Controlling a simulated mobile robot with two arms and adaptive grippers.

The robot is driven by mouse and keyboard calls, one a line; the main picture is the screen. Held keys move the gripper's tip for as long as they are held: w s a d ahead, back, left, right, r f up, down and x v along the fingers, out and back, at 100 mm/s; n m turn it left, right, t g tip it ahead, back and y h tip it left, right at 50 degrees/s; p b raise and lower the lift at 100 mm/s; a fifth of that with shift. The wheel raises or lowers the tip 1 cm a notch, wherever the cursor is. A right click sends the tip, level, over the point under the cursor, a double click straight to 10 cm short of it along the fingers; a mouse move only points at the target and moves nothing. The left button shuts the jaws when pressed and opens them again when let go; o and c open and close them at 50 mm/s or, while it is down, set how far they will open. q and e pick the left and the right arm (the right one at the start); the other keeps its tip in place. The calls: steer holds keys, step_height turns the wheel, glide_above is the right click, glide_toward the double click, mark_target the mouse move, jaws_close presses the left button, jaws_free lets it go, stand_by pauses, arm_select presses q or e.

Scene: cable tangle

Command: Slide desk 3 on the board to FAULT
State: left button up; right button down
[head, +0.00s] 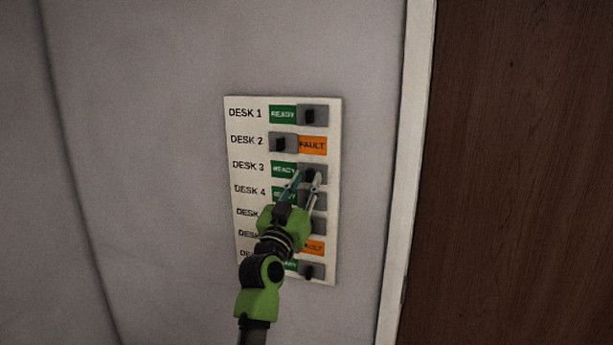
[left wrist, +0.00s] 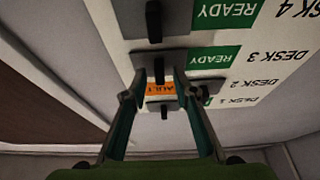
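The white board (head: 246,148) hangs on the wall with rows of desk sliders. The desk 3 row shows green READY (head: 283,169) at left, with its grey slider (head: 316,171) and black knob at the right. My left gripper (head: 303,178) reaches up to this slider, fingers parted. In the left wrist view, which shows the board upside down, the fingertips (left wrist: 159,74) stand on either side of the desk 3 knob (left wrist: 159,68). A gap seems to show beside the knob; contact is unclear. My right gripper is not in view.
Desk 1 (head: 312,115) reads READY and desk 2 (head: 285,144) reads FAULT, just above. The desk 4 slider (left wrist: 154,22) is close below desk 3. My left arm hides part of the lower rows. A white trim (head: 408,160) and brown panel (head: 520,170) are at right.

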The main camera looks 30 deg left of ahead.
arm_select(q)
steer(key=shift+w+a+r, duration=0.1)
steer(key=shift+w+r, duration=0.05)
steer(key=shift+w, duration=0.1)
jaws_close()
steer(key=shift+a, duration=0.2)
steer(key=a+b, duration=0.1)
steer(key=a, duration=0.1)
steer(key=s+a+b, duration=0.1)
steer(key=a, duration=0.2)
steer(key=a+b, duration=0.1)
steer(key=a, duration=0.1)
steer(key=shift+s+a, duration=0.15)
steer(key=shift+s, duration=0.25)
